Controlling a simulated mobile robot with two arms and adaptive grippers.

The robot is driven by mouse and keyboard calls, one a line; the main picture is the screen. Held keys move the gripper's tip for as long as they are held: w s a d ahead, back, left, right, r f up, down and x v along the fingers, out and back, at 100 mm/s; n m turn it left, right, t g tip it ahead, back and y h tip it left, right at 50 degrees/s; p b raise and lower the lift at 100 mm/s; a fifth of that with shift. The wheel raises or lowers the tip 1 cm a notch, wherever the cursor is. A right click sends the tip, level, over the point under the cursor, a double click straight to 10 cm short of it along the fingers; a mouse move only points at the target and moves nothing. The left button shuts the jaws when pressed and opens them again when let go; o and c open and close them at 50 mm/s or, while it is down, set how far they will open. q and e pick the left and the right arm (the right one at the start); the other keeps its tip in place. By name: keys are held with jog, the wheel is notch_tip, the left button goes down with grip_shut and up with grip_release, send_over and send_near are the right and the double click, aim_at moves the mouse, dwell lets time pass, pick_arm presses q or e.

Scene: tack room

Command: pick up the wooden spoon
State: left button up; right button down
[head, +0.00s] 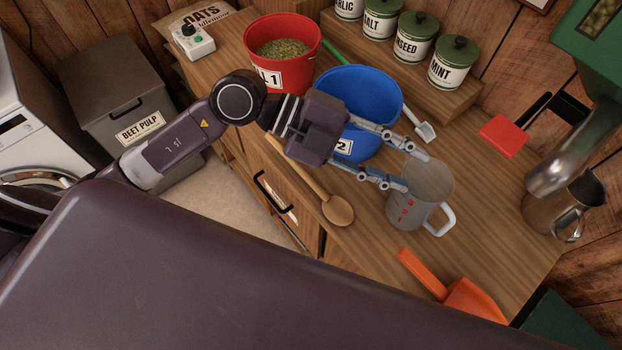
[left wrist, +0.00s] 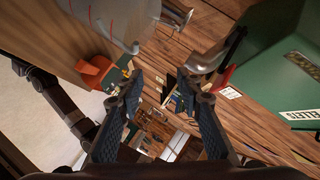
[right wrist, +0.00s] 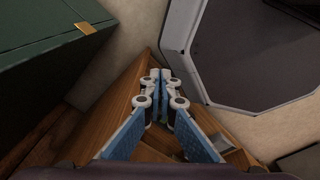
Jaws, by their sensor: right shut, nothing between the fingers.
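The wooden spoon (head: 338,209) lies on the wooden counter near its front edge, bowl toward the lower right. Its handle runs up and left, close below my left gripper's body in the picture. My left gripper (head: 416,172) is open, with its fingers pointing right, past the spoon and at the grey measuring jug (head: 408,212). In the left wrist view the left gripper (left wrist: 155,92) has nothing between its fingers, and I cannot make out the spoon there. My right gripper (right wrist: 162,82) is shut and empty, away from the spoon, which is not in its view.
A blue bucket (head: 362,90) and a red bucket (head: 300,35) stand behind the spoon. An orange scoop (head: 470,298) lies at the front right, a white scoop (head: 424,131) near the jug. A metal pitcher (head: 548,215) stands at right. Bare counter lies right of the jug.

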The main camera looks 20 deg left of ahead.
pick_arm(q)
jog(key=w+a+f+y, duration=0.2)
jog(key=a+f+y, duration=0.3)
jog(key=a+f, duration=0.2)
jog(key=n+y, duration=0.4)
jog(key=y, duration=0.4)
send_near(305, 175)
jog(key=w+a+f, duration=0.1)
jog(key=w+a, duration=0.2)
jog(key=a, duration=0.3)
notch_tip(305, 175, down, 2)
jog(key=shift+f, duration=0.1)
jog(key=f, duration=0.1)
jog(key=w+f+p, duration=0.1)
jog(key=f, duration=0.1)
jog(key=f+p, duration=0.1)
jog(key=f, duration=0.1)
jog(key=shift+w+d, duration=0.25)
jog(key=shift+w, duration=0.15)
jog(key=shift+w+f, duration=0.1)
jog(key=shift+f, duration=0.2)
jog(key=shift+c, duration=0.5)
grip_shut()
